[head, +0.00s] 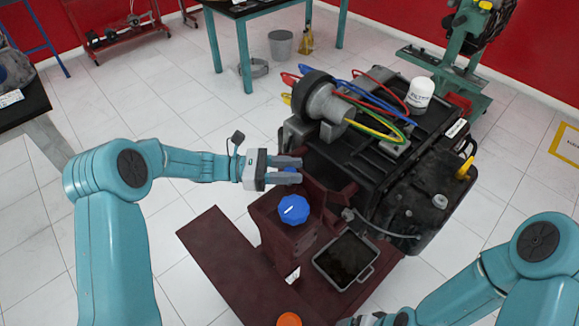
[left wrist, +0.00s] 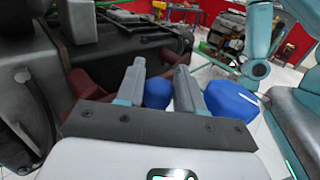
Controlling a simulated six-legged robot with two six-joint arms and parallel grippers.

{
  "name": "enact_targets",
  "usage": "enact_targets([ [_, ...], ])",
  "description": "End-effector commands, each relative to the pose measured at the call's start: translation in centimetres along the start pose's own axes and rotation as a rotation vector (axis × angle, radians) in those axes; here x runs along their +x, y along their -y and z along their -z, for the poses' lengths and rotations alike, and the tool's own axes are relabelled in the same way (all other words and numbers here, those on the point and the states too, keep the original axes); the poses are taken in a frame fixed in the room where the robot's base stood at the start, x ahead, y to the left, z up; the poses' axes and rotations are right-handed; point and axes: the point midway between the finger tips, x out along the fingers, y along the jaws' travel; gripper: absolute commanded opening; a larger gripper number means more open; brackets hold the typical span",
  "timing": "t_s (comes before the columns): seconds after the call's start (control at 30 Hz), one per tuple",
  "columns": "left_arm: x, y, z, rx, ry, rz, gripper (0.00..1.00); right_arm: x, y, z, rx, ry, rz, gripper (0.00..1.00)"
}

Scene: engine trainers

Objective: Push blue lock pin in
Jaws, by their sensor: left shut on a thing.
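My left gripper (head: 299,169) reaches in from the left beside the dark red stand. Its fingers are shut on a small round blue lock pin (left wrist: 157,92), seen between them in the left wrist view. In the head view only a bit of blue shows between the fingers; the rest of the pin is hidden. A larger blue knob (head: 293,209) with a white mark sits on top of the stand (head: 283,240), just below the gripper. My right gripper (head: 375,321) is at the bottom edge, mostly cut off, so its fingers cannot be judged.
A black engine (head: 392,160) with coloured hoses stands right behind the stand. A black tray (head: 347,258) is on the stand's right side. An orange knob (head: 289,319) is at the bottom edge. Clear tiled floor lies to the left.

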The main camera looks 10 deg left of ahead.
Motion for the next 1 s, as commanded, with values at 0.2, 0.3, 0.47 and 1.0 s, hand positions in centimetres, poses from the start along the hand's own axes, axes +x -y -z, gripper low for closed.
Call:
enact_targets([
  [0.2,0.0,0.1,1.5,-0.003,-0.003,0.002,0.00,1.0,-0.3,0.0,0.000,0.000,0.000,0.94],
  [0.3,0.0,0.1,1.6,-0.005,-0.005,0.003,0.00,1.0,-0.3,0.0,0.000,0.000,0.000,0.94],
  [0.47,0.0,0.1,1.6,-0.006,-0.004,0.002,0.57,1.0,-0.4,0.0,0.000,0.000,0.000,0.94],
  [1.0,0.0,-0.1,-0.8,0.004,0.002,-0.003,0.57,-0.6,0.2,0.0,0.000,0.000,0.000,0.94],
])
